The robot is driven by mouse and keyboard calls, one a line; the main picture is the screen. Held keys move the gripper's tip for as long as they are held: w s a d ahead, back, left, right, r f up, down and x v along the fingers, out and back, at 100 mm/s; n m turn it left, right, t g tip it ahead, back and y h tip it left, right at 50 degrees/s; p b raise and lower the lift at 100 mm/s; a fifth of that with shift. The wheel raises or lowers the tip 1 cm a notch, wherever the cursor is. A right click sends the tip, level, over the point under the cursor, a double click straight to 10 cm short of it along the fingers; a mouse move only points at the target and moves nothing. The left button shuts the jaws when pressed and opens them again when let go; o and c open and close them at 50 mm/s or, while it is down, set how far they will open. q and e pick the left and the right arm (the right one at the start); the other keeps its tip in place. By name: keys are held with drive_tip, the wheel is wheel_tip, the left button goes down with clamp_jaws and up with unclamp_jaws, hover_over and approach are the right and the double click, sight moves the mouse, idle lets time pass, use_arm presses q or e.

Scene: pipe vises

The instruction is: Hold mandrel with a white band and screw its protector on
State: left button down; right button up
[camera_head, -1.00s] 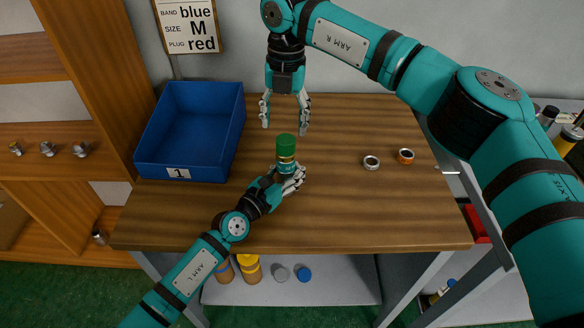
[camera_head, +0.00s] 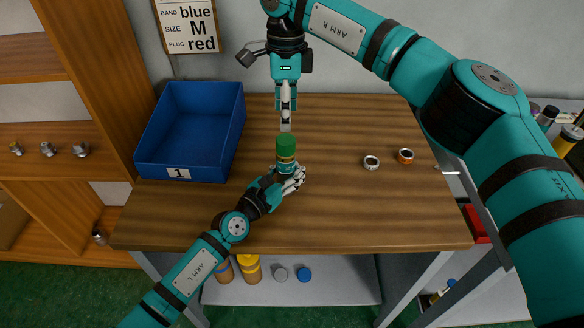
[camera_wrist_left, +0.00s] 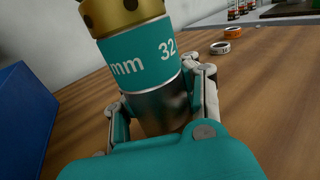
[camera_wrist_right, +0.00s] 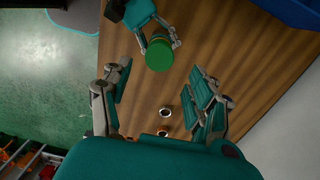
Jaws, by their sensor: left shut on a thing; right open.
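My left gripper (camera_head: 292,180) is shut on an upright mandrel (camera_head: 286,168) above the table. In the left wrist view the mandrel (camera_wrist_left: 145,60) has a teal label reading "mm 32", a brass collar (camera_wrist_left: 122,12) and a bare metal lower part. A green cap (camera_head: 286,145) tops it. No white band can be made out on it. My right gripper (camera_head: 286,126) points down just behind the cap, seen edge-on. In the right wrist view it is open and empty, with the cap (camera_wrist_right: 159,54) beyond its fingers. A whitish ring (camera_head: 371,162) and an orange ring (camera_head: 406,156) lie on the table.
A blue bin (camera_head: 188,150) marked 1 stands at the table's left. A wall sign (camera_head: 187,25) reads band blue, size M, plug red. Shelves (camera_head: 60,135) with small metal fittings stand at left. The table (camera_head: 370,215) is clear at front right.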

sight(286, 139)
drive_tip(key=shift+f, duration=0.1)
use_arm(q)
drive_tip(key=shift+f, duration=0.1)
use_arm(e)
drive_tip(key=shift+s+f, duration=0.15)
drive_tip(key=shift+f, duration=3.8)
drive_tip(key=shift+c, duration=0.3)
drive_tip(key=c, duration=1.2)
drive_tip(key=shift+o, duration=0.2)
drive_tip(key=m, duration=0.6)
drive_tip(key=shift+m, duration=0.4)
drive_tip(key=o, duration=1.4)
drive_tip(key=r, duration=1.2)
drive_tip(key=shift+w, duration=0.2)
